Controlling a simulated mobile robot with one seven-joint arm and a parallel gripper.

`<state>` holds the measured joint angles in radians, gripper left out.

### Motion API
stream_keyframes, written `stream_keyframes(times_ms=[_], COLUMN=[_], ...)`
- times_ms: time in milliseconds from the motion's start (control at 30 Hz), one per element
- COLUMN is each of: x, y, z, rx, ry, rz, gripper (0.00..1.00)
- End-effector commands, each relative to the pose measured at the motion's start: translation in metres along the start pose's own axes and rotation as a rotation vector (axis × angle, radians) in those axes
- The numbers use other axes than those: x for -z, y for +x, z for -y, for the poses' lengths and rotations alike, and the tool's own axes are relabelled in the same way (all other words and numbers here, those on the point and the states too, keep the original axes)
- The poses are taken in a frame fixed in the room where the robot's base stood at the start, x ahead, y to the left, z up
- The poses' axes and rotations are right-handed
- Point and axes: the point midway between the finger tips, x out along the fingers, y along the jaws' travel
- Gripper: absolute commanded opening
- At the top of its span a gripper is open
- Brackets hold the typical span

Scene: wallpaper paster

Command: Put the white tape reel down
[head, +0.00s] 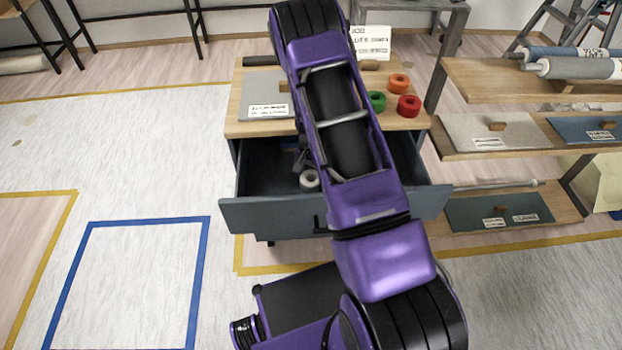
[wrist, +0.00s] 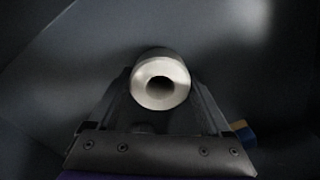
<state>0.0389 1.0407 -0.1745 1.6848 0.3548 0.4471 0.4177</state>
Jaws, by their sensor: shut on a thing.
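The white tape reel (head: 310,180) is inside the open drawer (head: 270,215) of the cabinet, seen in the head view left of my arm. In the wrist view the white reel (wrist: 160,80) sits between the fingertips, its round face and dark centre hole toward the camera. My gripper (wrist: 160,98) is shut on the reel. In the head view my arm hides most of the gripper and part of the drawer. Whether the reel touches the drawer floor cannot be told.
Green (head: 376,102), red (head: 409,106) and orange (head: 399,84) reels lie on the cabinet top, with a labelled grey sample (head: 267,95). A small blue and yellow thing (wrist: 243,132) lies in the drawer. Shelves with rolls and sample boards (head: 490,135) stand at the right.

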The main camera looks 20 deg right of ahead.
Motion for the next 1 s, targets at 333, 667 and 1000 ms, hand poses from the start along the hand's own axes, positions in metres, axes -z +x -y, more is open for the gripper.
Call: stream_keyframes(times_ms=[333,667,1000], x=[0.000,0.001,0.000], y=[0.002,-0.030,-0.100], z=[0.000,0.001,0.001], rx=[0.000,0.003,0.002], ry=[0.000,-0.002,-0.001], rz=[0.000,-0.004,-0.002], gripper=[1.00,1.00,1.00])
